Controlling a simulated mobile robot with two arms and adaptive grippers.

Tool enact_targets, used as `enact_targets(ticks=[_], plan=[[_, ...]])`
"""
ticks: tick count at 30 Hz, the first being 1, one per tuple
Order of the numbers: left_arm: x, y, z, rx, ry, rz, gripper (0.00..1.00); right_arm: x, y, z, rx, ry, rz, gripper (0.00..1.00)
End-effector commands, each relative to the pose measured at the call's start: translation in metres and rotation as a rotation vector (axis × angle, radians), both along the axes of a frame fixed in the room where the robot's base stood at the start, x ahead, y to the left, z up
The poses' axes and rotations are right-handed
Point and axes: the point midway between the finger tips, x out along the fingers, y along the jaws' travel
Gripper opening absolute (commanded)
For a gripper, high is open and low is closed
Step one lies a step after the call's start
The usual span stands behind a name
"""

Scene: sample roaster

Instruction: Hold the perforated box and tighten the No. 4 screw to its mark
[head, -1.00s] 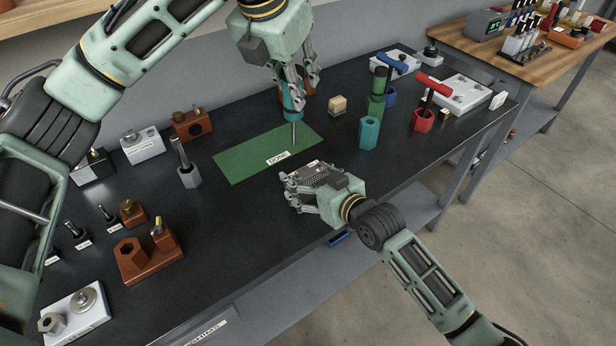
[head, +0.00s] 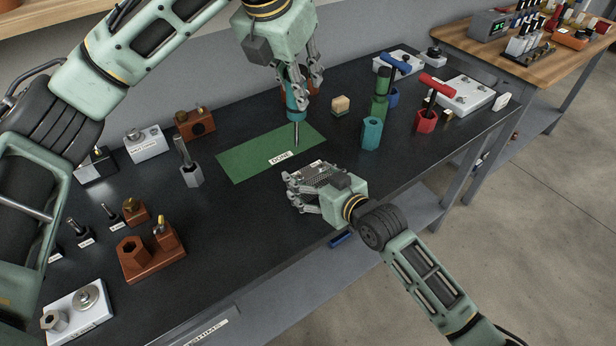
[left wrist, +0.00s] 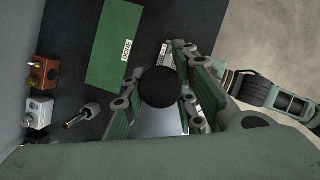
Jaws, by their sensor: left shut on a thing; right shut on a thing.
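My left gripper (head: 297,88) is shut on a teal-handled screwdriver (head: 295,102), which hangs nearly upright, its shaft pointing down over the green DONE mat. In the left wrist view the round dark end of the screwdriver (left wrist: 159,87) sits between the fingers. My right gripper (head: 305,184) is shut on the grey perforated box (head: 322,174) near the table's front edge. The screwdriver's tip is behind the box in the head view and apart from it. The No. 4 screw and its mark are too small to make out.
The green DONE mat (head: 245,163) lies bare behind the box. Brown blocks (head: 150,255) and several small tools stand left.

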Motion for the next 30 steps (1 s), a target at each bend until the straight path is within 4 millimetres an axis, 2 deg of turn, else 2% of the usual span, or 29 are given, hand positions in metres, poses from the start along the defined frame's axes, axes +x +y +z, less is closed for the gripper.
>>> enact_targets(ticks=[5,15,30], plan=[[0.000,0.000,-0.001,0.000,-0.002,0.014,0.00,0.000,0.000,0.000,0.001,-0.001,0.000,0.42],[0.001,0.001,-0.026,-0.026,-0.006,0.214,0.00,0.000,0.000,0.001,0.001,-0.001,0.000,0.42],[0.001,0.000,-0.033,-0.027,-0.004,0.221,0.00,0.000,0.000,0.001,0.001,-0.001,0.000,0.42]])
